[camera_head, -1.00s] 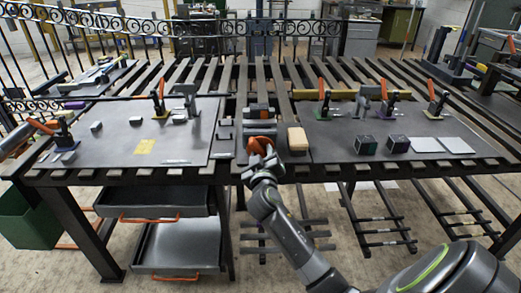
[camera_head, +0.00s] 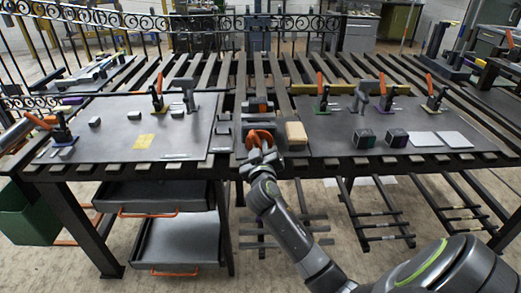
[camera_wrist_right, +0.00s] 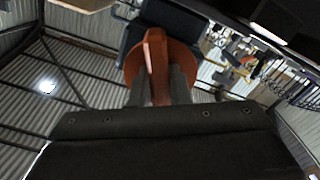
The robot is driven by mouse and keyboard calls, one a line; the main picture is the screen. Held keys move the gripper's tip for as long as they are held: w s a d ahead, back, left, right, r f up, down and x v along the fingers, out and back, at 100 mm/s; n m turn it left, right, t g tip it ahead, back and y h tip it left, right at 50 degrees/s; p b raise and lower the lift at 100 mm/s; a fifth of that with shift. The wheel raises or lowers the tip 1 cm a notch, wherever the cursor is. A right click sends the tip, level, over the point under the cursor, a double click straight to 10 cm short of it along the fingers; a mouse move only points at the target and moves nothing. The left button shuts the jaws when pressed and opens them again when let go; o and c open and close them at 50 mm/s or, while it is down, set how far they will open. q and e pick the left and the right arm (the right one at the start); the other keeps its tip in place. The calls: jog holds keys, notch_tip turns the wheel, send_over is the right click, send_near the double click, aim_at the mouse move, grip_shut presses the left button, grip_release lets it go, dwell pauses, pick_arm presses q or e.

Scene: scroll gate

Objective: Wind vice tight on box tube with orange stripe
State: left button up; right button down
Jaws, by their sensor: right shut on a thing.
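The vice (camera_head: 258,106) stands at the front middle of the bench, with dark jaws and body. Its orange handwheel (camera_head: 261,136) faces me at the bench's front edge. My right gripper (camera_head: 257,152) is shut on the handwheel. In the right wrist view, the fingers (camera_wrist_right: 161,88) sit on both sides of the wheel's orange crossbar (camera_wrist_right: 155,60). The dark vice body lies behind it. I cannot make out an orange stripe on any tube in the jaws. My left gripper is not in view.
A tan block (camera_head: 296,134) stands just right of the handwheel. Two dark cubes (camera_head: 364,139) and pale plates (camera_head: 455,139) lie on the right mat. Clamps with orange levers (camera_head: 157,91) and a yellow note (camera_head: 143,141) are on the left mat. Open drawers (camera_head: 150,196) hang below.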

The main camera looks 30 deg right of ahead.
jog(key=m+b, duration=0.3)
jog(key=shift+a+f+m, duration=0.1)
jog(key=shift+f+m, duration=0.1)
jog(key=shift+m, duration=0.1)
jog(key=shift+w+r+m+b, duration=0.1)
jog(key=shift+m+b, duration=0.75)
jog(key=shift+m, duration=0.75)
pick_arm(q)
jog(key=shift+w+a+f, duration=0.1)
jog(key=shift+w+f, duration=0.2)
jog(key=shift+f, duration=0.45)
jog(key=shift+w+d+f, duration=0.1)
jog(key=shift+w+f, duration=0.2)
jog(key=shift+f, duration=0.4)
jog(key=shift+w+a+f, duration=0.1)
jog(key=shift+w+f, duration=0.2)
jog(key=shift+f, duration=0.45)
pick_arm(e)
jog(key=shift+r, duration=0.1)
jog(key=c, duration=1.4)
grip_release()
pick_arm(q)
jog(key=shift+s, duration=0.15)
pick_arm(e)
jog(key=shift+o, duration=0.2)
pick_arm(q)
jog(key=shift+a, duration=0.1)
pick_arm(e)
jog(key=shift+a, duration=0.1)
